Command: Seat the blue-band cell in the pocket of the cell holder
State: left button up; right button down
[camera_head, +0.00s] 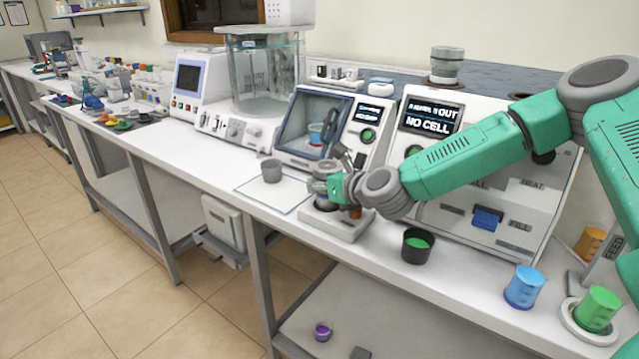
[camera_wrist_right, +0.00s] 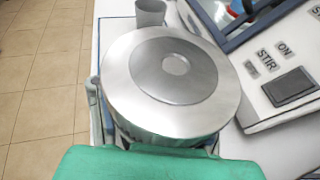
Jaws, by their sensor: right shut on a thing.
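My right gripper (camera_head: 332,187) is shut on a metal cylindrical cell (camera_head: 322,170). In the right wrist view the cell's round, stepped metal top (camera_wrist_right: 172,80) fills the middle and hides most of the fingers. I cannot clearly make out a blue band on it. The held cell is upright, over or at the low pale block (camera_head: 348,229) that looks like the cell holder. The gripper and cell cover the pocket, so I cannot tell whether the cell is in it. A screen (camera_head: 430,117) on the right instrument reads "NO CELL". My left gripper is not in view.
A grey cup (camera_head: 271,172) stands left of the gripper. Behind is a stirring unit (camera_head: 309,128) with a beaker inside. A black cup with green contents (camera_head: 417,245), a blue beaker (camera_head: 524,288) and a green beaker (camera_head: 597,309) stand to the right. The bench's front edge is close.

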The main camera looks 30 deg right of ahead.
jog(key=c, duration=0.6)
grip_release()
jog(key=shift+o, duration=0.2)
jog(key=shift+s, duration=0.1)
jog(key=v, duration=0.7)
jog(key=shift+s, duration=0.1)
